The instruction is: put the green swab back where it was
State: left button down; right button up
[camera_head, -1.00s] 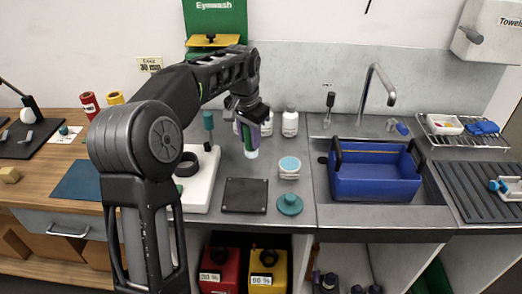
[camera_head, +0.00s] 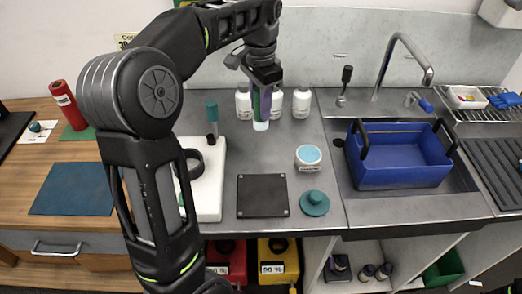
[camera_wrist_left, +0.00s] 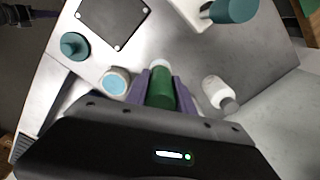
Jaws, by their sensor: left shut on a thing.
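My left gripper (camera_head: 262,112) is shut on the green swab (camera_wrist_left: 161,88), an upright-looking green cylinder with a white lower end. Its white end shows below the fingers in the head view (camera_head: 260,126), above the grey counter and in front of the white bottles. The purple fingers (camera_wrist_left: 160,92) flank it in the wrist view. I cannot tell if its lower end touches the counter. A dark part with purple at the wrist view's top left corner looks like my right gripper (camera_wrist_left: 18,13); its jaws are unclear.
An open white jar with blue inside (camera_head: 308,158), a teal lid (camera_head: 314,203) and a dark square plate (camera_head: 262,196) lie in front. A white block (camera_head: 208,203) with a black ring (camera_head: 190,163) is left. White bottles (camera_head: 301,102) stand behind; a blue basket (camera_head: 400,172) sits right.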

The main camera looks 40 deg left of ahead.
aim_at(261, 123)
pick_arm(q)
jog(key=shift+f+p, duration=0.35)
jog(key=shift+f, duration=2.75)
notch_tip(261, 123, down, 3)
jog(key=shift+f+p, duration=0.2)
jog(key=shift+p, duration=0.1)
jog(key=shift+f, duration=0.15)
jog(key=shift+f, duration=0.1)
jog(key=shift+f, duration=0.15)
jog(key=c, duration=1.1)
grip_release()
jog(key=shift+r, duration=0.2)
